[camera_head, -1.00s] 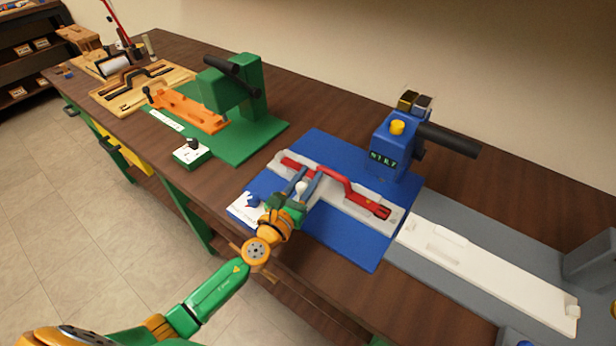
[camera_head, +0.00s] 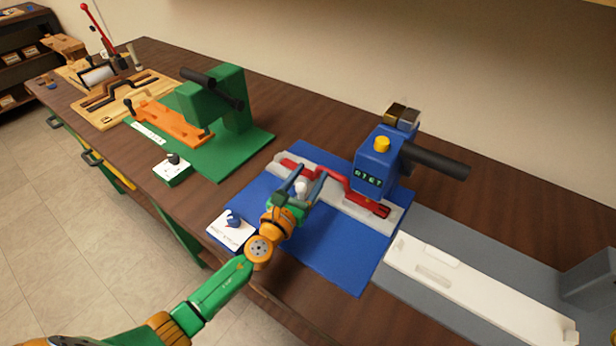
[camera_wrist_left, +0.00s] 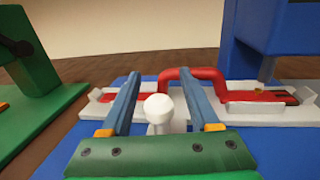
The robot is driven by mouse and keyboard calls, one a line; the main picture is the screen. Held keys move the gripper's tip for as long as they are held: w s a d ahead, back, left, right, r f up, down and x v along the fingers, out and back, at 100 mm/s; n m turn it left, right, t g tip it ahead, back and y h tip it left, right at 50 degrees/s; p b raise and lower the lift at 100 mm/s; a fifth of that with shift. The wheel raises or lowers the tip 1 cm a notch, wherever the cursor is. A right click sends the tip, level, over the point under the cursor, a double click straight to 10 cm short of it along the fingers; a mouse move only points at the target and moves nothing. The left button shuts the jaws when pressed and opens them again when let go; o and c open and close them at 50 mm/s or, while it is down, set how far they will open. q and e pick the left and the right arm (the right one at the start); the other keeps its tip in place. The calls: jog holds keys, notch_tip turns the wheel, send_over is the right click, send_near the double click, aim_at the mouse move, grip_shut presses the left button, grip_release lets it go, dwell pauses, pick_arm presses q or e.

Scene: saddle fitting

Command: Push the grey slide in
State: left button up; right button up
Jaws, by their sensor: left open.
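The light grey slide (camera_head: 345,203) lies on the blue base plate (camera_head: 325,262), with a red part and an arched red handle (camera_head: 330,176) along it. Its far edge is close to the blue press (camera_head: 376,168). A round white knob (camera_head: 302,187) stands on its near side. My left gripper (camera_head: 309,174) is open, its two blue-grey fingers pointing towards the slide. In the left wrist view the knob (camera_wrist_left: 158,108) stands between the open fingers (camera_wrist_left: 159,80), with a gap on both sides. Whether the gripper body touches the knob is hidden. My right gripper is out of view.
A black lever (camera_head: 436,160) sticks out right from the press. A white card with a blue knob (camera_head: 232,221) lies at the left. A green fixture with an orange slide (camera_head: 172,123) stands further left. A long white bar (camera_head: 470,290) lies at the right.

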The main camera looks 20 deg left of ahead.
aim_at(299, 193)
pick_arm(q)
jog(key=shift+f, duration=0.1)
jog(key=s, duration=0.2)
jog(key=s+a, duration=0.1)
jog(key=s, duration=0.4)
jog(key=shift+a, duration=0.15)
